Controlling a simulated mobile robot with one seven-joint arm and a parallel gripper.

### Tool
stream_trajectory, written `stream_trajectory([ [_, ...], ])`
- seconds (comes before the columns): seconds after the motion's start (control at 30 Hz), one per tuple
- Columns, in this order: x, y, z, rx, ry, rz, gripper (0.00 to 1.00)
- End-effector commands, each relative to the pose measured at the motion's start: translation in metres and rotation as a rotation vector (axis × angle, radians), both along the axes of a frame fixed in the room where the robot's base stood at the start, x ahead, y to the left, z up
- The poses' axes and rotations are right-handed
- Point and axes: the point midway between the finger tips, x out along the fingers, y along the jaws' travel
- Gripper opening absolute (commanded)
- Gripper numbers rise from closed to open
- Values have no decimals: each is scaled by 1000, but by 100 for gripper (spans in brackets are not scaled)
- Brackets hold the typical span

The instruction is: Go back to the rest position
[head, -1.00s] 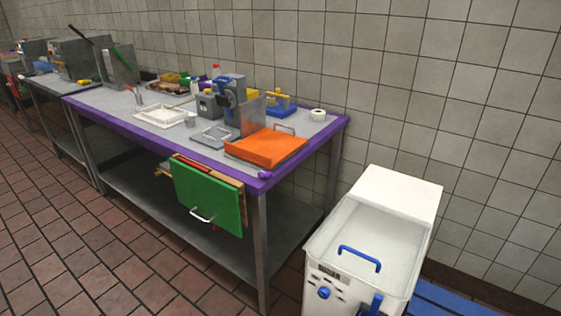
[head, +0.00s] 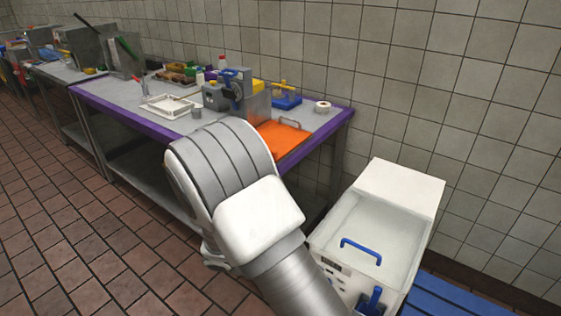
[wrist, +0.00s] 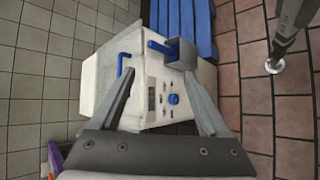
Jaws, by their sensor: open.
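My gripper (wrist: 158,76) shows in the wrist view with its two grey fingers spread apart and nothing between them. Behind the fingers is the front of a white machine (wrist: 155,75) with a blue knob, a blue lever and a blue lid handle. I cannot tell the gap between fingers and machine. In the head view my arm's grey and white links stand in front of the purple-edged table, and my gripper is out of sight there. The white machine (head: 403,192) also shows there to the right of my arm.
The purple-edged table (head: 133,117) carries a slicer-like device (head: 232,88), a white tray (head: 170,106) and an orange board (head: 281,138). Blue slats (head: 455,300) lie at the lower right. Brick floor (head: 60,230) is open at the left. A grey pole (wrist: 285,35) stands on the floor in the wrist view.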

Motion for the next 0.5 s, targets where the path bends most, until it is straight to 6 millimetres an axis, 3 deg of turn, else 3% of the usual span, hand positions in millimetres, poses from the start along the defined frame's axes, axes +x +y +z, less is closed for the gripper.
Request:
stream_trajectory([
  [0.1,-3,-9,39,109,-10,-82,79],
  [0.5,-30,-39,146,461,-83,-272,79],
])
